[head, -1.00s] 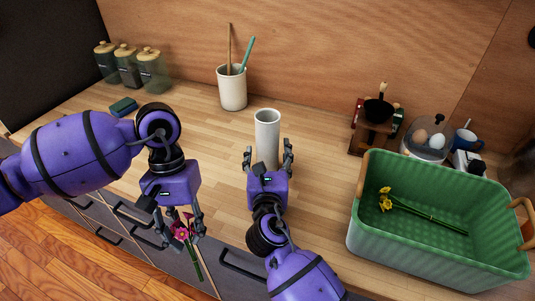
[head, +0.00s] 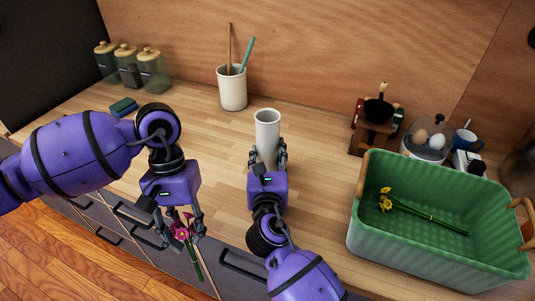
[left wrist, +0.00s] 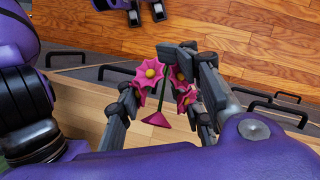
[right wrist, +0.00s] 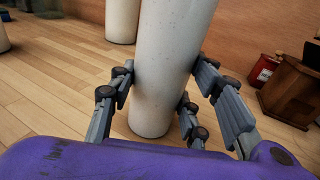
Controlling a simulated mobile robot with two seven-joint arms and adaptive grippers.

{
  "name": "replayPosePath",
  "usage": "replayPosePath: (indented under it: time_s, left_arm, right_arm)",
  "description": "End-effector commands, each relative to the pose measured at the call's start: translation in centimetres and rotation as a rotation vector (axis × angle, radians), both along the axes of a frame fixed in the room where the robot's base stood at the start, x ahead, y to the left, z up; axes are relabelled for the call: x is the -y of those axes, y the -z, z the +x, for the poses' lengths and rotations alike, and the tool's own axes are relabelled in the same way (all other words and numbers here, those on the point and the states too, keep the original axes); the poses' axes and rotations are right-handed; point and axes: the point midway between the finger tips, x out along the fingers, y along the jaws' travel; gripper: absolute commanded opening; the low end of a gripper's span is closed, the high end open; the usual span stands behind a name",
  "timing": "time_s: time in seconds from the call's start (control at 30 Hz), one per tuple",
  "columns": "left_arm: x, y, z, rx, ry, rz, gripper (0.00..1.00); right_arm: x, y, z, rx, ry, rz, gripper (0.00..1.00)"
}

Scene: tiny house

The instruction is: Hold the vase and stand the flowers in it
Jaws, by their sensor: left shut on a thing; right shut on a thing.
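The white vase (head: 267,123) stands upright on the wooden counter; it also fills the middle of the right wrist view (right wrist: 170,60). My right gripper (head: 268,158) is shut on the vase, fingers on both sides of its lower body. My left gripper (head: 182,238) is shut on the pink flowers (head: 180,232) near their heads, and their green stem hangs down in front of the drawers. The pink flower heads also show between the fingers in the left wrist view (left wrist: 149,73). Yellow flowers (head: 386,200) lie with their green stems in the green crate (head: 365,240).
A white utensil cup (head: 232,92) stands behind the vase. Several jars (head: 150,72) and a sponge (head: 123,107) are at the back left. A coffee grinder (head: 372,135) and an egg holder (head: 425,142) stand behind the crate. The counter left of the vase is clear.

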Motion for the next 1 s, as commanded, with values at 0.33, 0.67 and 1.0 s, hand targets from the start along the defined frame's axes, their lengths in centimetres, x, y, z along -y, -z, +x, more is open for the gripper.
replayPosePath:
  time_s: [0.33, 0.67, 1.0]
  left_arm:
    - [0.0, 0.0, 0.0, 0.0, 0.0, 0.0, 0.0]
    - [0.0, 0.0, 0.0, 0.0, 0.0, 0.0, 0.0]
    - [-4.9, -1.8, 3.2, 0.011, -0.087, 0.007, 0.0]
  right_arm:
    - [0.0, 0.0, 0.0, 0.001, 0.0, 0.0, 0.08]
    - [0.0, 0.0, 0.0, 0.001, 0.0, 0.0, 0.08]
    - [0.0, -0.1, 0.0, 0.001, 0.0, 0.0, 0.08]
